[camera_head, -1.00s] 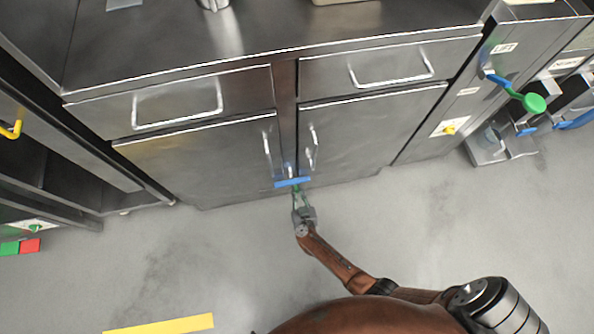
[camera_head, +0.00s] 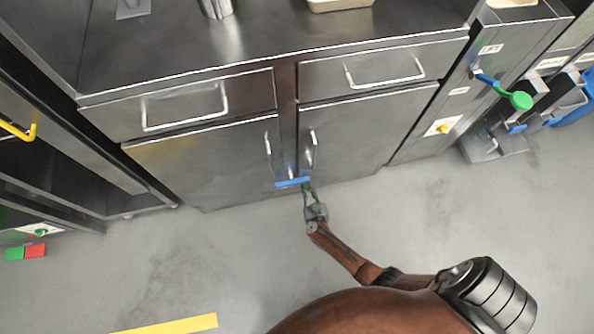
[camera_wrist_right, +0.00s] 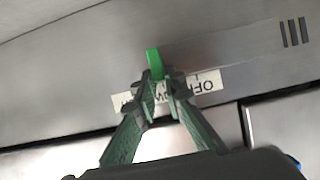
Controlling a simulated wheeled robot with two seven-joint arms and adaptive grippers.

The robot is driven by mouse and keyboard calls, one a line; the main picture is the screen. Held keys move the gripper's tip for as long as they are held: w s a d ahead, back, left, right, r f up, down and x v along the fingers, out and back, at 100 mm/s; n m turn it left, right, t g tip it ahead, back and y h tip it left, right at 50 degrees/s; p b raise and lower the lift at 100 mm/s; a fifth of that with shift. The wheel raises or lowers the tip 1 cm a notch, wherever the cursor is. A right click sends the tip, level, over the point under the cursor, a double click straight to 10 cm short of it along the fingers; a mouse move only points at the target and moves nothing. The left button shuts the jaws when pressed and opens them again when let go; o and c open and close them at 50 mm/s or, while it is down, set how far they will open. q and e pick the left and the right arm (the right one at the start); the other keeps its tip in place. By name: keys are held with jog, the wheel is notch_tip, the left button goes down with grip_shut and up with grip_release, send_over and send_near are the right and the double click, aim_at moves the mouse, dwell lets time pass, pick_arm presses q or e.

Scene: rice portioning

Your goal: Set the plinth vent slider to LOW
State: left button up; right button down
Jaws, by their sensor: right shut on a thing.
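The vent slider shows in the right wrist view as a green knob (camera_wrist_right: 154,63) on the grey plinth (camera_wrist_right: 80,65). A white label (camera_wrist_right: 208,81) lies beside it, upside down, with OFF at the right and what looks like part of LOW left of it. The fingers hide the label's middle; its left end is too small to read. My right gripper (camera_wrist_right: 160,84) is shut on the knob. In the head view my right gripper (camera_head: 308,189) is low at the cabinet front. My left gripper is not in view.
A blue bar (camera_head: 291,182) sits low in front of the cabinet, just left of my right gripper. Steel doors (camera_head: 205,160) and drawers rise above. A green-ended blue handle (camera_head: 519,100) sticks out at the right. The floor (camera_head: 190,255) in front is mostly clear.

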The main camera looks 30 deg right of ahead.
jog(key=shift+s+f, duration=0.1)
jog(key=c, duration=2)
grip_release()
jog(key=shift+a, duration=0.1)
